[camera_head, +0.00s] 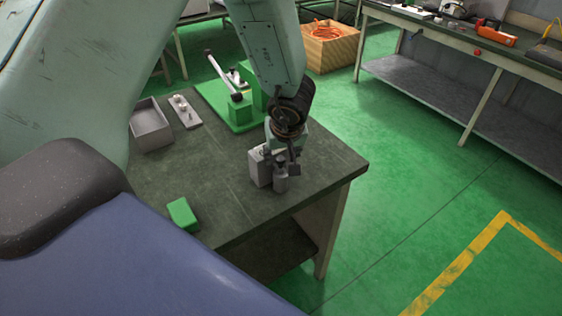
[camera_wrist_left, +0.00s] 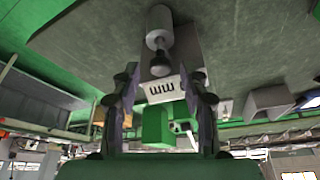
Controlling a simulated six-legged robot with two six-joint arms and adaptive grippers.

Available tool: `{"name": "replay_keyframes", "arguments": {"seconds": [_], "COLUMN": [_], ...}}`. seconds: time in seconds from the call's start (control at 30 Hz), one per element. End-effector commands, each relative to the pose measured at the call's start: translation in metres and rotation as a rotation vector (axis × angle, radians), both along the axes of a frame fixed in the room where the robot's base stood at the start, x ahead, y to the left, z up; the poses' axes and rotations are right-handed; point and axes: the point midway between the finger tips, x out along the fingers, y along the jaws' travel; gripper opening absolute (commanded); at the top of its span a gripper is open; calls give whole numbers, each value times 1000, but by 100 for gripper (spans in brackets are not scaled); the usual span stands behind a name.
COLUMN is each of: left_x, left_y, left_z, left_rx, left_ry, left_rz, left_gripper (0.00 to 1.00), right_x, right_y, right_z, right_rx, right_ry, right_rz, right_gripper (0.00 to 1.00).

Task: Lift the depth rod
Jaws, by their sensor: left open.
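A pale grey cylinder with a narrower, darker end (camera_wrist_left: 159,27), which looks like the depth rod, shows at the top of the left wrist view. Beside it is a grey block with a white face marked "mm" (camera_wrist_left: 163,90). In the head view the grey block (camera_head: 257,168) stands near the table's right edge, with a small grey cylinder (camera_head: 281,183) in front of it. My left gripper (camera_head: 284,162) is over them, partly hiding them. Its open fingers (camera_wrist_left: 165,88) are apart on both sides of the marked face in the wrist view. Contact cannot be told.
The dark table (camera_head: 230,205) also holds a green block (camera_head: 182,214), an open grey box (camera_head: 151,126), a small grey plate (camera_head: 184,111) and a green fixture with a lever (camera_head: 241,108). A workbench (camera_head: 450,35) stands back right. The green floor between is clear.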

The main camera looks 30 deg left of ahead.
Motion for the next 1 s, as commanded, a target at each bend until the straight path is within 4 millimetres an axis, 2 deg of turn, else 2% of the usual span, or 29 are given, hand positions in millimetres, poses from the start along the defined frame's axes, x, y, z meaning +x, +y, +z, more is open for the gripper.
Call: {"name": "replay_keyframes", "arguments": {"seconds": [0.13,0.47,1.0], "left_x": [3,4,4], "left_y": [3,4,4], "left_z": [-12,-13,-13], "left_rx": [-1,0,0], "left_ry": [-1,0,0], "left_rz": [2,1,0], "left_gripper": [44,44,0], "right_x": [0,0,0], "right_y": [0,0,0], "right_z": [-6,-6,-6], "right_rx": [0,0,0], "right_ry": [0,0,0], "right_rz": [0,0,0], "right_gripper": [40,40,40]}}
